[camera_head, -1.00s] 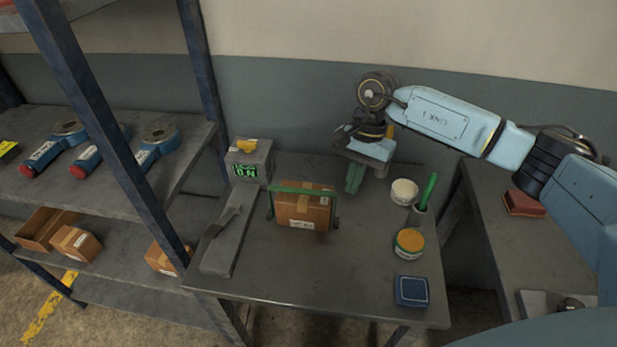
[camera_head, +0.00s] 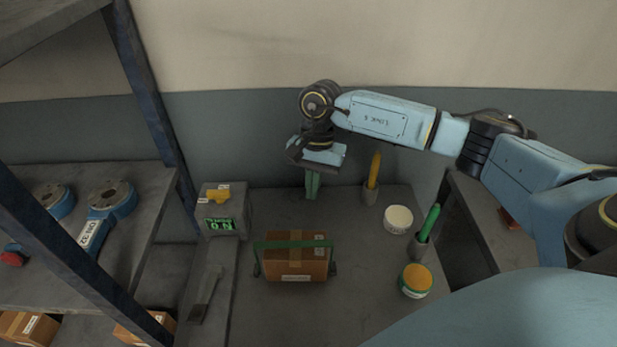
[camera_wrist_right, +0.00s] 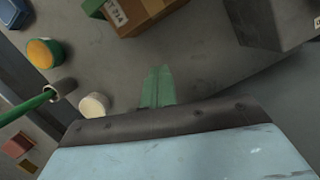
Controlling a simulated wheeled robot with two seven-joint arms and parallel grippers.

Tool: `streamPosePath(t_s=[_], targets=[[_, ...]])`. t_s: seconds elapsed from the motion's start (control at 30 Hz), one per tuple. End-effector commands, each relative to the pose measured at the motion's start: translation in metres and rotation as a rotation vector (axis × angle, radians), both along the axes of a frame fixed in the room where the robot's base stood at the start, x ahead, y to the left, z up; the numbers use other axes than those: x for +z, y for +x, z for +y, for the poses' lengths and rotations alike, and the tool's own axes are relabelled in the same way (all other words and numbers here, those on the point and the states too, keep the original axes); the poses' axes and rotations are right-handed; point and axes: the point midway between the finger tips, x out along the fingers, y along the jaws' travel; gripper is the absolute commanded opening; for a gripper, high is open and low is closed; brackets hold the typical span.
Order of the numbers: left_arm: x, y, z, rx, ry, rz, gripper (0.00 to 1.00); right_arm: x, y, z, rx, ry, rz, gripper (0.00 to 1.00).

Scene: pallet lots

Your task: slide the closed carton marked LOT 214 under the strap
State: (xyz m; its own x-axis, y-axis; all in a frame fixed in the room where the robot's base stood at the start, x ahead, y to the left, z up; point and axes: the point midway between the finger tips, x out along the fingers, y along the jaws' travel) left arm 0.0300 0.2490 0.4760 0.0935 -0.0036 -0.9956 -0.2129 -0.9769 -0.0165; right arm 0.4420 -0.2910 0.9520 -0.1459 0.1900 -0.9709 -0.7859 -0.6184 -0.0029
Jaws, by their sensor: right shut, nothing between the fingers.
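A closed brown carton (camera_head: 303,266) sits on the table beneath a green strap (camera_head: 290,244), which crosses over it between two posts. The small print on its front label cannot be read. The carton also shows at the top of the wrist view (camera_wrist_right: 145,14), with a partly cut-off label. My right gripper (camera_head: 312,192) is behind the carton and apart from it, fingers pointing down. Its green fingers are shut and empty, as the wrist view also shows (camera_wrist_right: 158,85). My left gripper is not in view.
A box with a green display (camera_head: 222,226) stands left of the carton, with a grey strip (camera_head: 208,300) before it. A white tub (camera_head: 398,219), a cup with a green marker (camera_head: 429,224), a yellow-lidded jar (camera_head: 415,281) and a yellow marker (camera_head: 374,170) stand right. A shelf rack (camera_head: 140,225) is left.

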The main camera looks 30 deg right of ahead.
Motion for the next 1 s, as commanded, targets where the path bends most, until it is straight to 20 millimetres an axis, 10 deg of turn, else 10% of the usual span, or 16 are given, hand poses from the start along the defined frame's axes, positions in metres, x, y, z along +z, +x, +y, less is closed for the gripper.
streamPosePath(t_s=[0.27, 1.0], targets=[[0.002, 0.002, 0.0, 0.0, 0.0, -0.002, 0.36, -0.059, -0.01, 0.012, 0.001, 0.001, 0.005, 0.0], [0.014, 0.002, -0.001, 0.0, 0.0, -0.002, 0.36, -0.057, -0.034, 0.044, 0.001, 0.0, 0.0, 0.0]])
